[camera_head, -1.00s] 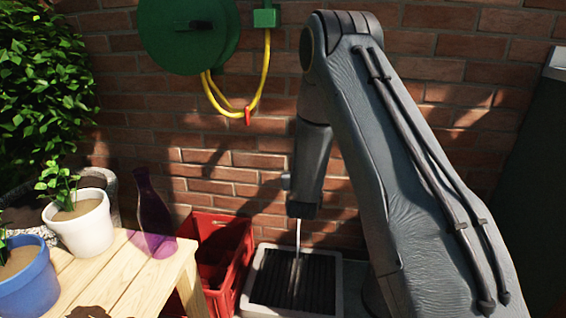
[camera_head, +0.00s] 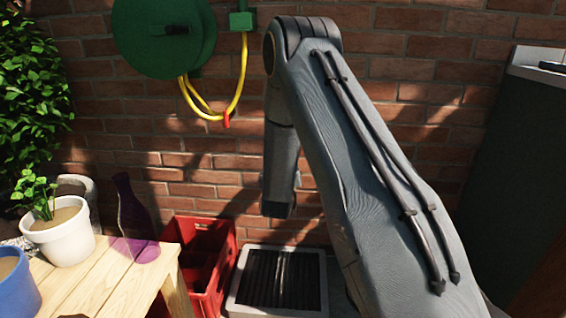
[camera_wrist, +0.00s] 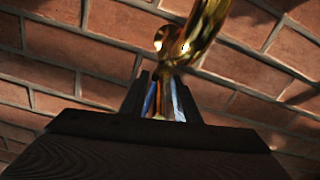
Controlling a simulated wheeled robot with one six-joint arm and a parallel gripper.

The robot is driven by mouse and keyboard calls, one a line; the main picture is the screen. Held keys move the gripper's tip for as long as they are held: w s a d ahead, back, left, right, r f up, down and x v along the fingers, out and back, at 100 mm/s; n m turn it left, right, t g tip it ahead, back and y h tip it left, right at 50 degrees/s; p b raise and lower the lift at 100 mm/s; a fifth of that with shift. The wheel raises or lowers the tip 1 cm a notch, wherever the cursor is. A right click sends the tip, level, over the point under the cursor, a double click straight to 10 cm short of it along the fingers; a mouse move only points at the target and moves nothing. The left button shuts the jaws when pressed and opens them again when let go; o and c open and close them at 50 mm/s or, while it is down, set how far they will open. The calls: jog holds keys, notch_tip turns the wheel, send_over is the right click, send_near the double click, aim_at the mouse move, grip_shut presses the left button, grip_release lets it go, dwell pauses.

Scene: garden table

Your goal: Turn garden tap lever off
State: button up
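The brass tap (camera_wrist: 195,35) shows at the top of the wrist view, shiny and cut off by the frame edge. My gripper (camera_wrist: 163,85) is just below it in that view, with its two dark fingers apart. A pale, bluish glassy shape (camera_wrist: 165,100) shows between the fingers; it may be running water, and I cannot tell whether it touches them. I cannot make out the lever clearly. In the head view my arm hides the tap and my gripper. A faint pale streak shows above the drain grate (camera_head: 285,280).
A green hose reel (camera_head: 150,40) with yellow hose (camera_head: 240,85) hangs on the brick wall. A red crate (camera_head: 205,255) stands beside the drain. The wooden table (camera_head: 105,285) at left holds a white pot (camera_head: 65,235), a blue pot (camera_head: 15,285) and a purple bottle (camera_head: 132,215).

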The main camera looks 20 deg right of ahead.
jog(key=p+v, duration=0.2)
jog(key=v, duration=0.5)
jog(key=shift+s+a, duration=0.1)
jog(key=shift+s, duration=0.15)
